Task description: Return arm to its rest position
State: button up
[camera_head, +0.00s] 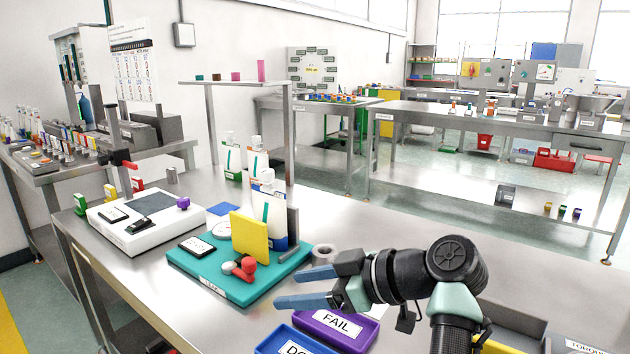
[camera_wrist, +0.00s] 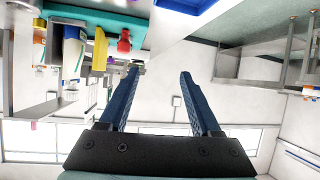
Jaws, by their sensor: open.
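My gripper (camera_head: 305,281) is open and empty in the head view, its two blue fingers apart and pointing left. It is above the bench, to the right of a teal fixture (camera_head: 190,268) and over the back of a purple FAIL tray (camera_head: 310,322). In the wrist view my gripper (camera_wrist: 158,75) shows both blue fingers spread with nothing between them. The picture there is upside down. My arm comes in from the lower right of the head view.
A blue tray (camera_head: 290,342) is at the front. A white device (camera_head: 148,222) stands at the left. A metal ring (camera_head: 324,254) lies close behind my gripper. Bare bench (camera_head: 385,235) extends behind.

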notch_tip(320, 180, up, 18)
jog(key=d+m+t+h, duration=0.1)
jog(key=m+t+h, duration=0.65)
jog(key=t, duration=0.45)
jog(key=s+d+r+m+t+h, duration=0.1)
jog(key=s+r+m+t+h, duration=0.4)
jog(key=s+r+t, duration=0.95)
jog(key=s+r+g+p, duration=0.2)
jog(key=r+p, duration=1.1)
jog(key=s+r+g+y+p, duration=0.1)
jog(key=s+r+g+p, duration=0.1)
jog(key=r+p, duration=1.1)
jog(key=shift+s+r+m+g, duration=0.35)
jog(key=shift+r+m, duration=0.1)
jog(key=shift+r, duration=0.3)
